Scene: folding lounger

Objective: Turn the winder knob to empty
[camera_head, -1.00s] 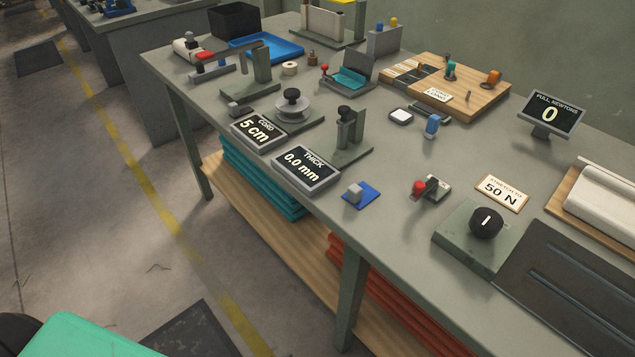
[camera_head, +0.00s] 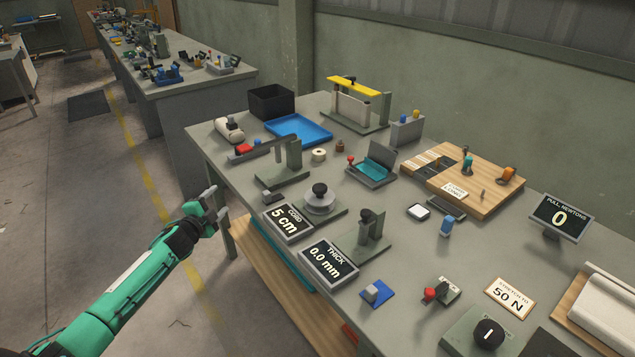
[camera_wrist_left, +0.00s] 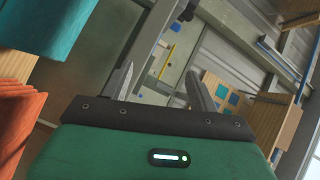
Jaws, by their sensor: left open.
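The winder is a pale grey disc with a black knob (camera_head: 319,189) on top, standing on a green-grey base near the table's left front edge. Beside it a dark display (camera_head: 287,222) reads "CORD 5 cm". My left gripper (camera_head: 214,202) is open and empty, off the table's left front edge, left of the winder and apart from it. In the left wrist view its two fingers (camera_wrist_left: 160,74) stand apart with nothing between them; the winder cannot be made out there. My right gripper is not in view.
A thickness display (camera_head: 328,262) reads "0.0 mm" right of the cord display. A grey upright post (camera_head: 294,155) stands behind the winder, and another stand (camera_head: 368,228) is to its right. A second black knob (camera_head: 489,333) sits at lower right.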

